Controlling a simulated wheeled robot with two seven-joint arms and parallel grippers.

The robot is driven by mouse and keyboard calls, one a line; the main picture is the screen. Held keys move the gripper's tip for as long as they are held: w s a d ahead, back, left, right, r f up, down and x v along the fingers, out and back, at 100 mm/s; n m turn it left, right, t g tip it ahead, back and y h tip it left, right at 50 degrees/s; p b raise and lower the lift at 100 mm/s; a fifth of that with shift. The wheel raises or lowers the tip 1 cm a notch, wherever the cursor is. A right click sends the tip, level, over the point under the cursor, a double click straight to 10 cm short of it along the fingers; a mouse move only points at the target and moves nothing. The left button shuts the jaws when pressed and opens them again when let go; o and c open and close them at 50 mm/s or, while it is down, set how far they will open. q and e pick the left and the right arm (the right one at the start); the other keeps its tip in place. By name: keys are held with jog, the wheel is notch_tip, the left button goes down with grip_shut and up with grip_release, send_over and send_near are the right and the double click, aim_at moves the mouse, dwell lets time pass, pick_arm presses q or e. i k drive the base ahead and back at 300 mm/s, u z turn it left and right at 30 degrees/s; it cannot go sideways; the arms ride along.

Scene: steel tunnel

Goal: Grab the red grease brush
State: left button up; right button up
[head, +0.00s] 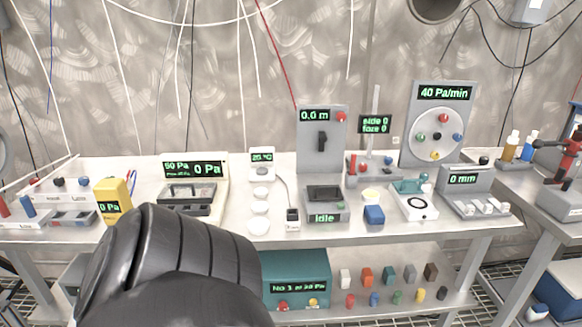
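I cannot make out for certain which thing is the red grease brush. A small upright red piece (4,207) stands at the left end of the bench, next to a blue one (27,206). Another red piece (352,168) is at the back of the bench, right of the middle. A small red piece (350,300) stands on the lower shelf among several coloured ones. No brush bristles can be made out on any of them. A large black ribbed arm part of mine fills the lower left and hides part of the bench. Neither gripper shows.
The steel bench (330,226) is crowded with instruments, including a yellow meter (112,198), a panel reading 0.0 m (321,140) and a round-dial panel (437,125). A teal box (300,270) sits below. A side table (530,185) holds bottles and a red-and-black tool (567,150).

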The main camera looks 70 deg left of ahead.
aim_at(354, 155)
jog(key=u, duration=2.35)
jog(key=k, duration=1.3)
jog(key=z, duration=0.45)
jog(key=i, duration=1.8)
jog(key=u, duration=0.45)
